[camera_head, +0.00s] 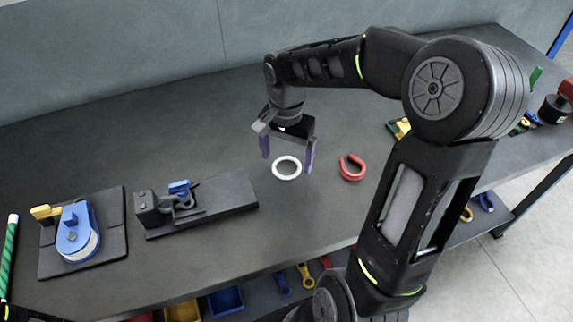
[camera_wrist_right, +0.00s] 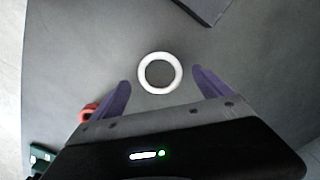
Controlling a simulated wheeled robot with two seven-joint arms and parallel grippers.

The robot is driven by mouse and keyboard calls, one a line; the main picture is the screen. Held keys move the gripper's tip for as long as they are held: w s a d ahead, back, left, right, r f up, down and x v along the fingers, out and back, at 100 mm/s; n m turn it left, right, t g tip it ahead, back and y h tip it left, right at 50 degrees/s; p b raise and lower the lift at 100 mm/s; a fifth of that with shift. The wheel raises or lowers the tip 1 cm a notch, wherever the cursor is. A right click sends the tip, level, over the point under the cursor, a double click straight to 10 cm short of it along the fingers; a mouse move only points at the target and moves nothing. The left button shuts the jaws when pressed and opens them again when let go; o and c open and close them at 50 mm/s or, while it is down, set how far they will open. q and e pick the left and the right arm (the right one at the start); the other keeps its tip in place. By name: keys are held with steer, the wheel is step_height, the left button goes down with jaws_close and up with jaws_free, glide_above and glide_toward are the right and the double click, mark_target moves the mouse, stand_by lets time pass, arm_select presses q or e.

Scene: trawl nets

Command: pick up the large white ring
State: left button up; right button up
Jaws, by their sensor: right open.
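The large white ring (camera_head: 287,178) lies flat on the dark table. My right gripper (camera_head: 287,158) is open and empty, pointing down above the ring, with its purple fingers to either side of it in the head view. In the right wrist view the white ring (camera_wrist_right: 179,73) shows whole, ahead of and between the two fingertips (camera_wrist_right: 160,76). The fingers do not appear to touch it. My left gripper is not in view.
A red shackle-like piece (camera_head: 343,172) lies just right of the ring. A dark plate with a blue clamp (camera_head: 240,190) and a blue pulley block (camera_head: 66,222) stand to the left. A green striped rod (camera_head: 9,255) is at the far left. Bins and tools sit below the table's front edge.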

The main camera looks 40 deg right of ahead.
steer(key=shift+f, duration=0.9)
steer(key=c, duration=1.6)
steer(key=shift+r, duration=0.15)
step_height(320, 180, up, 10)
steer(key=shift+f+b, duration=0.1)
steer(key=shift+b, duration=0.3)
